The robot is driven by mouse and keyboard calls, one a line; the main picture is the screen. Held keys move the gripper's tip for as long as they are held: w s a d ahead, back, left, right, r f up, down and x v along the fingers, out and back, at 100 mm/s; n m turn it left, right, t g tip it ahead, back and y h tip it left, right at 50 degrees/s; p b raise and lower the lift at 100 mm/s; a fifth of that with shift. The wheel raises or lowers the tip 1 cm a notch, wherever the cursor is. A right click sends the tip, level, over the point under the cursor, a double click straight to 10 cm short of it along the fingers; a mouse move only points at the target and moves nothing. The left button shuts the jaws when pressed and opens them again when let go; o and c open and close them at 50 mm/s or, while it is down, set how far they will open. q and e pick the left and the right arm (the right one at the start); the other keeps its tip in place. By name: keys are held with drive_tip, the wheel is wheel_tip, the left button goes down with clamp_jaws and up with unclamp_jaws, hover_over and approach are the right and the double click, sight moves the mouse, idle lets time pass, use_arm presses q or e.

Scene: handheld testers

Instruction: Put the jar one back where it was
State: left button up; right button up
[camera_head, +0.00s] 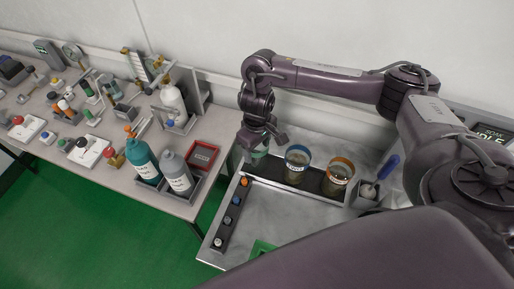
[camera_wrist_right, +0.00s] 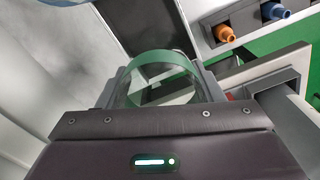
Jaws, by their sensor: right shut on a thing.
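My right gripper (camera_head: 262,137) is shut on a clear glass jar with a green rim (camera_head: 259,155), at the left end of a black strip (camera_head: 314,183). In the right wrist view the green-rimmed jar (camera_wrist_right: 164,62) sits between the fingers of the gripper (camera_wrist_right: 160,85). I cannot tell whether its base touches the strip. A blue-rimmed jar (camera_head: 297,167) and an orange-rimmed jar (camera_head: 338,179) stand on the strip to its right. My left gripper is not in view.
A rack with orange and blue plugs (camera_head: 231,209) runs along the tray's left edge. A grey holder (camera_head: 367,201) with a blue-handled tool stands at right. The left bench holds bottles (camera_head: 176,173), a red tray (camera_head: 203,155) and several instruments. The grey tray (camera_head: 290,219) has bare room in front.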

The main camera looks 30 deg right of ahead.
drive_tip(key=shift+f, duration=0.1)
drive_tip(key=o, duration=1.1)
wheel_tip(320, 180, up, 12)
drive_tip(key=p, duration=0.4)
drive_tip(key=shift+r+p, duration=0.2)
drive_tip(key=shift+p, duration=0.1)
